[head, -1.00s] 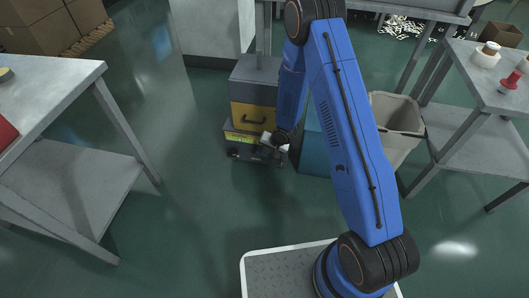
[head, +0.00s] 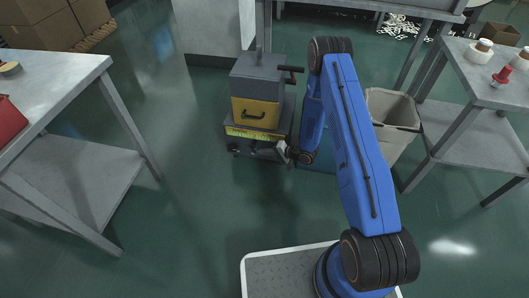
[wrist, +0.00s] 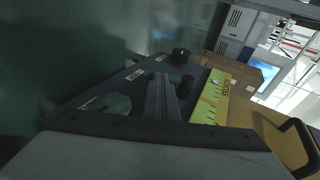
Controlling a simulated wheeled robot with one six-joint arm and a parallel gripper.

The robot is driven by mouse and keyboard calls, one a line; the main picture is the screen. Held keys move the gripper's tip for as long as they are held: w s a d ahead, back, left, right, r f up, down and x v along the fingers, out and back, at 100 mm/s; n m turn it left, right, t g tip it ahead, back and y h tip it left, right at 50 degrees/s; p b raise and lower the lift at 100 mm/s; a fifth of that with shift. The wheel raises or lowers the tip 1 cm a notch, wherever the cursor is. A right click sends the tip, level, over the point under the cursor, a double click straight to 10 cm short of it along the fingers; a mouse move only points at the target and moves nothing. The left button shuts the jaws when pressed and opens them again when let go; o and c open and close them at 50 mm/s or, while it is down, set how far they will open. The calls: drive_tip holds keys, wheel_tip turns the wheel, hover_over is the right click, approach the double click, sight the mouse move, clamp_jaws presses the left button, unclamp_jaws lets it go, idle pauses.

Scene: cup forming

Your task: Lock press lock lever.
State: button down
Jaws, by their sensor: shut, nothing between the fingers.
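The press (head: 256,92) stands on the floor in the head view, with a grey top, a yellow front with a black handle, and a dark base with a yellow-green strip. A dark lever with red on it (head: 292,70) sticks out at its upper right; I cannot tell whether this is the lock lever. My gripper (head: 282,150) is shut and empty, low at the right front of the base; contact cannot be told. The wrist view shows the dark base panel (wrist: 110,92), the strip (wrist: 211,97) and a black knob (wrist: 180,53) close up.
A grey table (head: 75,70) stands at the left and another grey table (head: 500,95) at the right. A beige bin (head: 393,140) stands behind my arm, right of the press. A blue-teal box (head: 316,160) is partly hidden by my arm. The floor before the press is clear.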

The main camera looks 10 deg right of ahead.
drive_tip(key=shift+w+a+f, duration=0.15)
drive_tip(key=shift+a+f, duration=0.2)
drive_tip(key=shift+f, duration=0.2)
drive_tip(key=shift+w+a+f, duration=0.1)
drive_tip(key=shift+a+f, duration=0.25)
drive_tip(key=shift+f, duration=0.15)
drive_tip(key=shift+a, duration=0.1)
drive_tip(key=shift+f, duration=0.1)
